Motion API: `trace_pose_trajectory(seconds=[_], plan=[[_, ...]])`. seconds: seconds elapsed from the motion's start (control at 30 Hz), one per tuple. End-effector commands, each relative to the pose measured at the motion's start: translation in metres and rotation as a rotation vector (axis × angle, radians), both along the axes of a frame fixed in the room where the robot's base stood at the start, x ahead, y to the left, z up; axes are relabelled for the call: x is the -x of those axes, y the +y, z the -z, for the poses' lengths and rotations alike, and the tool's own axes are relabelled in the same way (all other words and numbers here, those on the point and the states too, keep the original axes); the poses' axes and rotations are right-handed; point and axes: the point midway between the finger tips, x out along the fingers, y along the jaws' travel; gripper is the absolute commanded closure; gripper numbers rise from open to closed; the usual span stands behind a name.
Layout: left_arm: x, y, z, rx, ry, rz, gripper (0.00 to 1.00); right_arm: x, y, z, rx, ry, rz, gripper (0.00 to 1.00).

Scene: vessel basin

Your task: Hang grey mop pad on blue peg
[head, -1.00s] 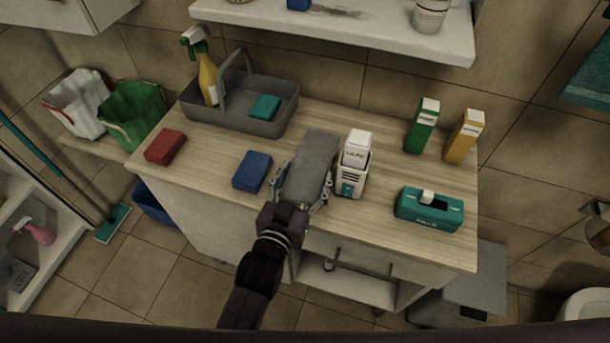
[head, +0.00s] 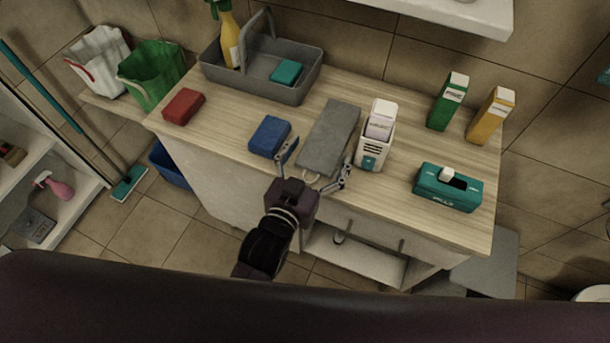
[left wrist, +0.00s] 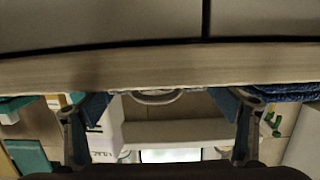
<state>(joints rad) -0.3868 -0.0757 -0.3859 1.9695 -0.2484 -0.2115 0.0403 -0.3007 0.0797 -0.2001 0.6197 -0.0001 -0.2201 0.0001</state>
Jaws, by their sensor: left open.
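The grey mop pad (head: 330,137) lies flat on the wooden counter, its near end at the front edge. A pale loop (head: 312,177) sticks out from that end; it also shows in the left wrist view (left wrist: 157,98), between the fingers. My left gripper (head: 316,160) is open at the counter's front edge, fingers spread on either side of the loop, holding nothing. Both fingers also show in the left wrist view (left wrist: 165,108). I see no blue peg in either view. My right gripper is not in view.
A blue sponge (head: 269,136) lies left of the pad and a white box holder (head: 371,158) stands close on its right. A grey caddy (head: 258,79), red sponge (head: 184,107), teal tissue box (head: 447,188) and two cartons are also on the counter.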

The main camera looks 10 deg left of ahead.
Motion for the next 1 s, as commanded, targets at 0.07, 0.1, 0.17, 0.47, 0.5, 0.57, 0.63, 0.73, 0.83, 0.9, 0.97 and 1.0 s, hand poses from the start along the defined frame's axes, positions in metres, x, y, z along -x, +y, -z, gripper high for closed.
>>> trace_pose_trajectory(seconds=[0.07, 0.1, 0.17, 0.47, 0.5, 0.57, 0.63, 0.73, 0.83, 0.9, 0.97, 1.0], plan=[[0.017, 0.007, 0.0, 0.0, 0.002, 0.001, 0.18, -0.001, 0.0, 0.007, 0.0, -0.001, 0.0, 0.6], [0.025, 0.009, -0.001, 0.0, 0.002, 0.001, 0.18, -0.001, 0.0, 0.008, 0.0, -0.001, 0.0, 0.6], [0.036, 0.013, -0.004, -0.001, 0.003, 0.001, 0.18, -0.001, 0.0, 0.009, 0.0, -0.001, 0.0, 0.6], [0.077, 0.027, -0.012, 0.0, 0.002, 0.001, 0.18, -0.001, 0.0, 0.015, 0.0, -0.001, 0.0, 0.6], [0.08, 0.028, -0.013, 0.0, 0.001, 0.001, 0.18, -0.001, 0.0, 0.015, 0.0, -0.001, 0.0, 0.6], [0.084, 0.029, -0.014, 0.0, 0.0, 0.0, 0.18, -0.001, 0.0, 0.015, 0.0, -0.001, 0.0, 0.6], [0.086, 0.03, -0.015, 0.0, 0.0, 0.0, 0.18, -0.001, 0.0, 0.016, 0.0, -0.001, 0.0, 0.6], [0.088, 0.03, -0.015, 0.0, -0.001, 0.0, 0.18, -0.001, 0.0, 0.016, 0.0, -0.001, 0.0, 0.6], [0.088, 0.03, -0.015, 0.0, -0.001, 0.0, 0.18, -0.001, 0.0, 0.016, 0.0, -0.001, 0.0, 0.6], [0.087, 0.03, -0.015, -0.001, -0.001, 0.0, 0.18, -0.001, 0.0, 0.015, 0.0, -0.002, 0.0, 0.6], [0.088, 0.03, -0.015, 0.0, 0.0, 0.0, 0.18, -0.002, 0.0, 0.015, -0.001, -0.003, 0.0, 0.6], [0.088, 0.03, -0.015, 0.0, 0.0, 0.0, 0.18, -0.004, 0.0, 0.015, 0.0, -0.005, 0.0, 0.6]])
